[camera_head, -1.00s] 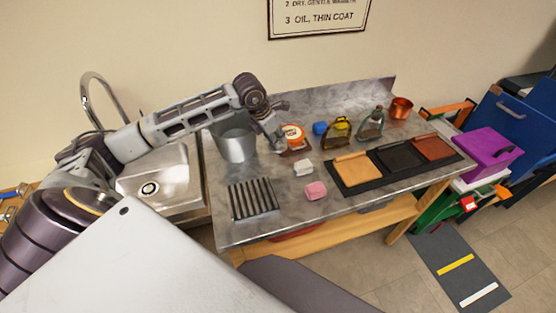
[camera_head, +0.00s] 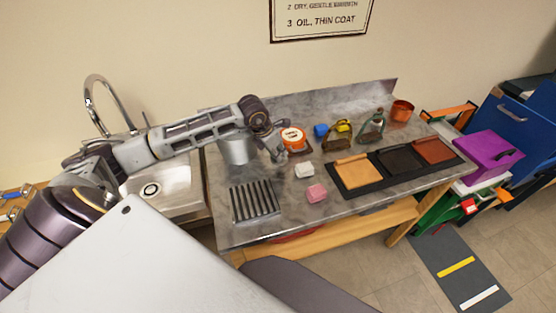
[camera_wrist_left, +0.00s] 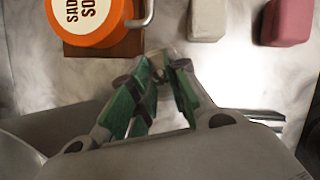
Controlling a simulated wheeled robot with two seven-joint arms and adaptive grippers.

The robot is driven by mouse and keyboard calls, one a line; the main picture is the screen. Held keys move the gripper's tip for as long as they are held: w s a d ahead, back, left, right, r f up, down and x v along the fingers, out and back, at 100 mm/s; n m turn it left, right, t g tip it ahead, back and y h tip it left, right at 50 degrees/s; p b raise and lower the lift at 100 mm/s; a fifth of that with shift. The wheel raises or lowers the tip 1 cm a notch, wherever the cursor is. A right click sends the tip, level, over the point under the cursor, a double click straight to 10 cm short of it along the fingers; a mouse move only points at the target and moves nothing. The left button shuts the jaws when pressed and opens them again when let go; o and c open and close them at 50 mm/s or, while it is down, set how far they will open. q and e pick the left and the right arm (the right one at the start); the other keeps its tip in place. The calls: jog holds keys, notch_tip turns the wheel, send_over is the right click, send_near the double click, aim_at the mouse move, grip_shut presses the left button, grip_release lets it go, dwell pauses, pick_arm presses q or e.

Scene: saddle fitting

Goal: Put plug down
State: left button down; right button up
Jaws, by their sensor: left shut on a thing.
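My left gripper (camera_head: 281,157) is low over the grey worktop (camera_head: 330,205), just left of the orange tin. In the left wrist view its green-padded fingers (camera_wrist_left: 166,62) come together at the tips. They are shut on a small greyish thing, apparently the plug, mostly hidden by the fingers; I cannot tell whether it touches the worktop. The sink (camera_head: 165,178) lies left of the worktop, and its round drain (camera_head: 150,190) shows uncovered. My right gripper is not in view.
The orange tin (camera_head: 293,139) stands on a brown block close to the gripper; it also shows in the wrist view (camera_wrist_left: 88,18). A white block (camera_head: 304,170) and pink block (camera_head: 316,193) lie nearby. A metal bucket (camera_head: 237,149) and slatted rack (camera_head: 254,200) are left.

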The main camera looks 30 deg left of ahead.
pick_arm(q)
jog(key=shift+f, duration=0.35)
jog(key=shift+f+p, duration=0.3)
jog(key=shift+f, duration=1.55)
jog(key=shift+f, duration=0.15)
jog(key=c, duration=1.4)
grip_release()
